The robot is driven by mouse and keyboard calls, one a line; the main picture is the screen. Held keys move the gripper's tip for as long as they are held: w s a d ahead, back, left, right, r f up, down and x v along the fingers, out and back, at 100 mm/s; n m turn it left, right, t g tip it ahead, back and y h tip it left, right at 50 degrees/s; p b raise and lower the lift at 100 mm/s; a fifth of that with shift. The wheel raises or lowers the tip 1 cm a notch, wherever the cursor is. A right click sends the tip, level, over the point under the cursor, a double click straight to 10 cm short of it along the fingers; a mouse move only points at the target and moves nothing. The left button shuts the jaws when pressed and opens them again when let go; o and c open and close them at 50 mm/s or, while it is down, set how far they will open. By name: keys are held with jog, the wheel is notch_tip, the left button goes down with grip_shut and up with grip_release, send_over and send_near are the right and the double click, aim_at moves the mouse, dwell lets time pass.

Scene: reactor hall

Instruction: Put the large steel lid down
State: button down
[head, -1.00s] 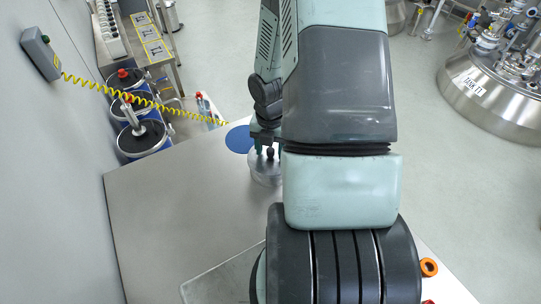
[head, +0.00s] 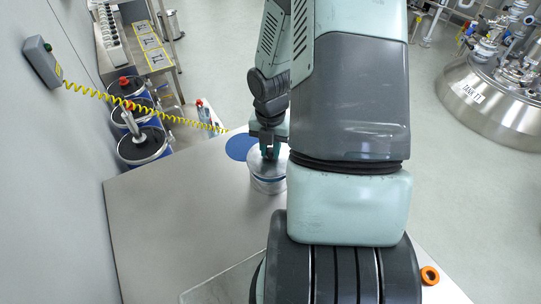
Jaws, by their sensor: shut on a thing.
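The large steel lid (head: 262,168) is a round, shiny disc at the far end of the grey worktop. My gripper (head: 269,156) is over its middle and shut on it, apparently at the knob, which the fingers hide. A round steel vessel (head: 268,187) shows directly under the lid. I cannot tell whether the lid rests on it or hangs just above it. My arm hides the right side of both.
A flat blue disc (head: 240,147) lies just behind and left of the lid. The grey worktop (head: 175,210) is clear to the left. Blue drums (head: 142,145) stand beyond its far left edge, under a yellow coiled cable (head: 150,112). An orange ring (head: 430,275) is at lower right.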

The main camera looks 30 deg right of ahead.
aim_at(270, 148)
jog(key=r, duration=0.6)
jog(key=shift+w, duration=0.3)
jog(key=w, duration=0.4)
jog(key=shift+f, duration=0.15)
jog(key=w+f, duration=0.6)
jog(key=w, duration=0.1)
jog(key=w+a+f, duration=0.1)
jog(key=w+f, duration=0.2)
jog(key=shift+w+f, duration=0.3)
jog(key=shift+w, duration=0.1)
jog(key=shift+f, duration=2.3)
jog(key=shift+f, duration=0.1)
jog(key=c, duration=0.9)
grip_release()
jog(key=shift+c, duration=0.2)
